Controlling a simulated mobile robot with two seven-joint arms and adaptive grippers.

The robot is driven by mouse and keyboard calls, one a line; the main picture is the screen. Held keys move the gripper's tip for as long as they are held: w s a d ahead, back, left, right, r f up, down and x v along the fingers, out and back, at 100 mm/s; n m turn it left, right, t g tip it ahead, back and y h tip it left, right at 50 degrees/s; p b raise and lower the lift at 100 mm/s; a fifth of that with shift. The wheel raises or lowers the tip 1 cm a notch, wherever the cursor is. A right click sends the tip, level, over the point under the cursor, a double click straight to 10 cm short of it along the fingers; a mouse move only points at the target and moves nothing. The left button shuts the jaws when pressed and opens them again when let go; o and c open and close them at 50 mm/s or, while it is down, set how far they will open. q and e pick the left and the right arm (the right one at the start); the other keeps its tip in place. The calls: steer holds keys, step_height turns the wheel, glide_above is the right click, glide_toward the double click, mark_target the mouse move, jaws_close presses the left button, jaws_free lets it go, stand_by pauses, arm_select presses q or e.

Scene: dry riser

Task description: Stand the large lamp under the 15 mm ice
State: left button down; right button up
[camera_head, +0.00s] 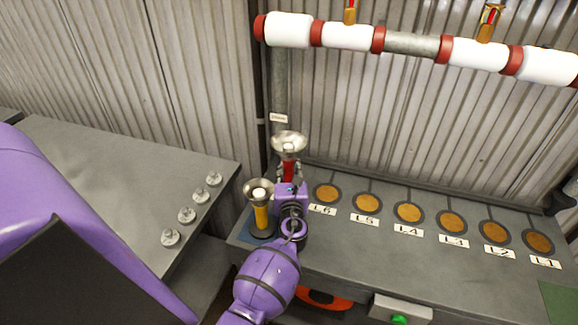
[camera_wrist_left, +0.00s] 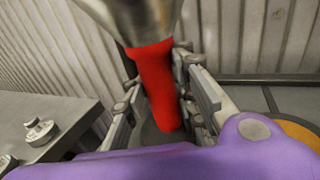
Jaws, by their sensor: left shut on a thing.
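My left gripper (camera_head: 289,174) is shut on the red body of a lamp (camera_head: 289,142) with a wide silver dish. The dish faces up and the lamp looks about upright. The red body also shows between the fingers in the left wrist view (camera_wrist_left: 157,85). I cannot tell whether its foot touches the bench. A second lamp (camera_head: 261,214), yellow with a silver dish, stands left of the gripper at the bench's left end. White ice sleeves (camera_head: 344,36) sit on the overhead pipe between red collars. I cannot tell which one is 15 mm. My right gripper is not in view.
The bench (camera_head: 390,262) has a row of round orange pads (camera_head: 409,212) labelled L6 to L1, all empty. A grey side table (camera_head: 120,165) with several small metal knobs (camera_head: 187,215) stands left. A vertical pipe (camera_head: 280,90) rises behind the held lamp. A green-button box (camera_head: 401,309) is in front.

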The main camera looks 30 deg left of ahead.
arm_select(q)
steer(key=shift+w+d+r, duration=0.1)
steer(key=shift+w+r, duration=0.1)
steer(key=shift+r, duration=0.05)
steer(key=shift+w+f, duration=0.1)
steer(key=shift+f, duration=0.3)
steer(key=c, duration=1.5)
jaws_free()
steer(key=shift+r, duration=0.25)
steer(key=shift+s+d, duration=0.1)
steer(key=shift+s, duration=0.2)
steer(key=v, duration=1.1)
steer(key=shift+s+d+p, duration=0.15)
steer(key=shift+s+p, duration=0.1)
steer(key=shift+p, duration=0.1)
